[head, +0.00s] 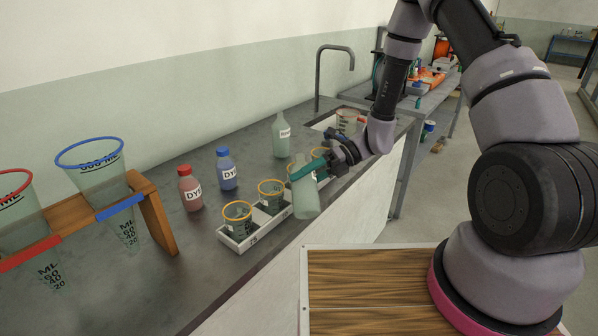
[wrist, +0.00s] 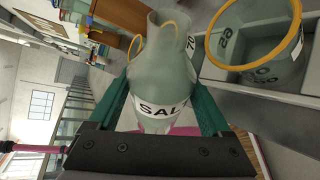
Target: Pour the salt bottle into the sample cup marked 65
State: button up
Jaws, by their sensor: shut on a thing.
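My gripper (head: 327,166) is shut on the salt bottle (head: 306,198), a pale green glass bottle held nearly upright at the tray's front edge. In the wrist view, the bottle (wrist: 165,80) sits between the teal fingers (wrist: 165,105), its SALT label facing the camera. Yellow-rimmed sample cups stand in the tray, including a near one (head: 237,216) and a second one (head: 270,194); others are partly hidden behind the bottle and gripper. A large cup (wrist: 262,65) beside the bottle in the wrist view has a mark resembling 65, but I cannot read it surely.
The pale tray (head: 240,243) lies along the counter's front edge. Behind it stand a red dye bottle (head: 189,190), a blue dye bottle (head: 227,170) and another green bottle (head: 281,137). A wooden rack (head: 155,212) holds funnel-like vessels at left. A sink tap (head: 318,75) stands behind.

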jog(key=shift+f, duration=0.15)
dwell(0.5)
jog(key=shift+s+r+m+g+p, duration=0.15)
jog(key=shift+r+m+g+p, duration=0.4)
jog(key=shift+m, duration=0.25)
dwell(1.2)
jog(key=shift+w+r+m+g+y, duration=0.3)
jog(key=shift+r+m+g, duration=0.1)
jog(key=shift+g, duration=0.05)
dwell(2.1)
jog(key=shift+s+f+n+t, duration=0.35)
jog(key=shift+f+n+t, duration=0.25)
jog(key=shift+f, duration=0.05)
jog(key=shift+w+f+n+t, duration=0.1)
jog(key=shift+w+n+t, duration=0.1)
jog(key=shift+n+t, duration=0.3)
jog(key=shift+w+r+n+t, duration=0.2)
jog(key=shift+r+n+t, duration=0.25)
jog(key=shift+n, duration=0.25)
jog(key=shift+w, duration=0.1)
